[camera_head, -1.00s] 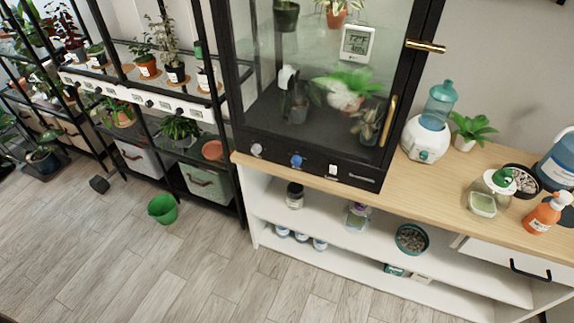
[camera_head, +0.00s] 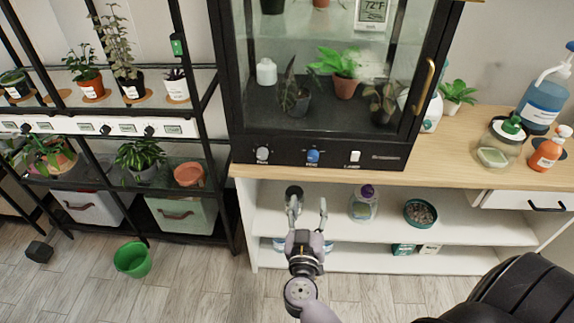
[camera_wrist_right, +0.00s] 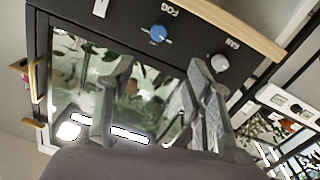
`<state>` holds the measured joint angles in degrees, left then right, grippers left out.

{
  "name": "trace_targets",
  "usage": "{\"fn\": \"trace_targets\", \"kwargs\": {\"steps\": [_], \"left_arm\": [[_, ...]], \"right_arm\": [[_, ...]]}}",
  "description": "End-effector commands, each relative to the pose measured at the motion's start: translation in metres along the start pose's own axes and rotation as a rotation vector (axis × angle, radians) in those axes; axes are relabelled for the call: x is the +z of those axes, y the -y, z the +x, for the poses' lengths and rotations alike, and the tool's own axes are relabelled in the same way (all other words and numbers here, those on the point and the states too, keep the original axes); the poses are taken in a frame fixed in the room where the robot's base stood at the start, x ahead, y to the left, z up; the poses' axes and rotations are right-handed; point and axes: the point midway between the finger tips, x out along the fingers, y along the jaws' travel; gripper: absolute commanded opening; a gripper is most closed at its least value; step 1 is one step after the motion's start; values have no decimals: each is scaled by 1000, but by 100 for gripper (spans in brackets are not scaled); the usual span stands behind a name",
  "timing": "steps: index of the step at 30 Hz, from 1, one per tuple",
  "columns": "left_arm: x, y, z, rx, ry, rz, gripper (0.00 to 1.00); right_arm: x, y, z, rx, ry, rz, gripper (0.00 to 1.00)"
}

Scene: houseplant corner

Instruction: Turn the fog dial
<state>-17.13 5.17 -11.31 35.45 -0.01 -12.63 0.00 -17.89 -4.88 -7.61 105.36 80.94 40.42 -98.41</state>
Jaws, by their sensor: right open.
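The blue fog dial (camera_head: 312,156) is on the black front panel below the glass cabinet (camera_head: 330,120). It sits between the fan knob (camera_head: 263,154) and the lamp switch (camera_head: 355,156). In the right wrist view, which is turned over, the fog dial (camera_wrist_right: 159,34) and fan knob (camera_wrist_right: 220,63) lie beyond the fingertips. My right gripper (camera_head: 308,203) is open and empty, apart from the dial and below it in the head view. Its two fingers also show in the right wrist view (camera_wrist_right: 158,72). My left gripper is out of view.
A gold door handle (camera_head: 424,87) is at the cabinet's right. The wooden counter (camera_head: 455,150) holds an orange spray bottle (camera_head: 547,152) and a jar (camera_head: 501,142). Shelves below hold several containers. A green bucket (camera_head: 132,260) stands on the open floor at left.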

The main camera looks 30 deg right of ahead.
Motion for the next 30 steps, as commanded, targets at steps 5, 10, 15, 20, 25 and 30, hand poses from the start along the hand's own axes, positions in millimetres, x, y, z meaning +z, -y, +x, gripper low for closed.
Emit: {"fn": "trace_targets", "kwargs": {"steps": [5,10,15,20,25,30], "left_arm": [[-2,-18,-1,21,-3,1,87],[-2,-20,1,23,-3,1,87],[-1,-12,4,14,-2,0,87],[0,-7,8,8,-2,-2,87],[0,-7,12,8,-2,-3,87],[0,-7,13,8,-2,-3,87]], "right_arm": [[-2,1,28,-2,-5,-1,47],[-1,1,65,-3,-5,-2,47],[-1,2,103,-4,-5,-2,47],[-1,2,135,-4,-5,-1,47],[0,2,158,-5,-3,-1,47],[-1,2,168,-5,-2,-1,47]]}}
